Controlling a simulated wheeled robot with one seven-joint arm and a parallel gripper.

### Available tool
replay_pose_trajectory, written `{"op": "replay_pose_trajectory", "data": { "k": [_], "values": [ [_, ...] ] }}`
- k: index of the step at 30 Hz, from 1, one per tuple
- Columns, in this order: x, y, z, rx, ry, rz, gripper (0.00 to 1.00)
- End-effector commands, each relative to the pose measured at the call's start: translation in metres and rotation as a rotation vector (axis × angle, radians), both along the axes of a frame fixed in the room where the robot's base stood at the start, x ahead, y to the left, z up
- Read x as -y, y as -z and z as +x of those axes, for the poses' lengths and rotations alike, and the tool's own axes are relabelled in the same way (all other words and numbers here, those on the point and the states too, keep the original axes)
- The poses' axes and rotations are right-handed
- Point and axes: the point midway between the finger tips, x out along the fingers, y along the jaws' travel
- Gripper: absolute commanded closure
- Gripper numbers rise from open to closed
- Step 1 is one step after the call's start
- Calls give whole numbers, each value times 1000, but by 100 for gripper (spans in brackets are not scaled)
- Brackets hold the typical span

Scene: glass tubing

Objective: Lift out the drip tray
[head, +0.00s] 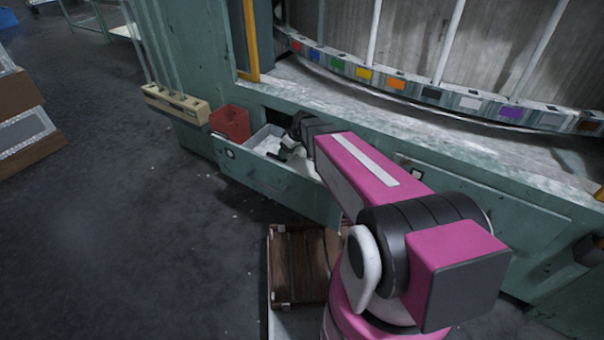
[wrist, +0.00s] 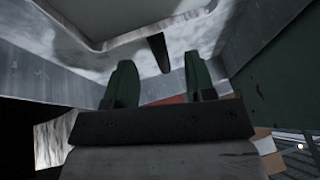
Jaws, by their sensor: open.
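The drip tray looks to be the pale, shallow piece (head: 265,139) inside the pulled-out teal drawer (head: 275,188) in the head view. In the wrist view a pale panel with a rounded rim (wrist: 70,18), probably the same tray, fills the top. A dark tab (wrist: 158,53) shows near its edge, between and beyond my fingers. My gripper (head: 287,151) is over the drawer; its green fingers stand apart and empty in the wrist view (wrist: 160,85). I cannot tell whether they touch the tray. My arm hides part of the drawer.
A red bin (head: 230,122) stands at the drawer's left end, beside a cream rack holding glass tubes (head: 176,104). A brown wooden crate (head: 303,262) is on the floor in front of the drawer.

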Motion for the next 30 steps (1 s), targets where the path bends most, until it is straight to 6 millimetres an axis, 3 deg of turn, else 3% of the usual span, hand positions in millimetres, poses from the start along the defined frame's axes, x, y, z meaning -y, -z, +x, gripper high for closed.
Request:
{"op": "replay_pose_trajectory", "data": {
  "k": [8,16,24,28,29,30],
  "values": [
    [-9,19,4,-1,1,-1,50],
    [-24,51,10,-1,1,-1,50],
    [-25,54,10,0,1,-1,50],
    [-25,54,10,0,1,-1,92],
    [-25,54,10,0,1,-1,100],
    [-25,54,10,0,1,-1,100]
  ]
}}
